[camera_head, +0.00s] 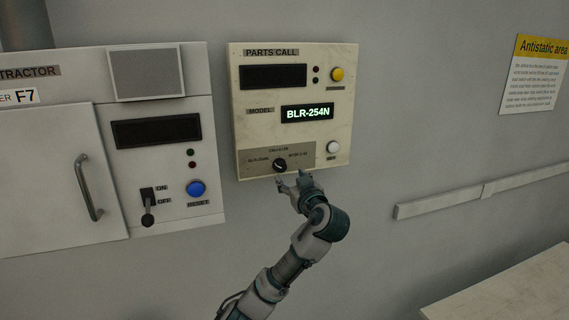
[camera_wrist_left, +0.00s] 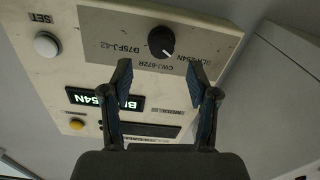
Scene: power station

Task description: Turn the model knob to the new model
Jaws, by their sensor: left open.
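The model knob (camera_head: 280,165) is a round black knob on a grey plate (camera_head: 308,151) at the bottom of the PARTS CALL panel. In the left wrist view the knob (camera_wrist_left: 161,40) appears upside down, with a white mark at its lower right, toward the BLR-254N side. Labels BLR-254N, CWJ-672R and D75FJ-42 surround it. The model display (camera_head: 307,113) reads BLR-254N. My left gripper (camera_head: 290,184) is open and empty just below the knob, its fingers (camera_wrist_left: 160,72) apart and short of it. My right gripper is not in view.
A white SET button (camera_head: 333,147) sits right of the knob, and a yellow button (camera_head: 337,74) above. At left is an extractor cabinet with a handle (camera_head: 89,187), a switch (camera_head: 148,205) and a blue button (camera_head: 196,188). A wall rail (camera_head: 440,205) and table (camera_head: 510,290) are at right.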

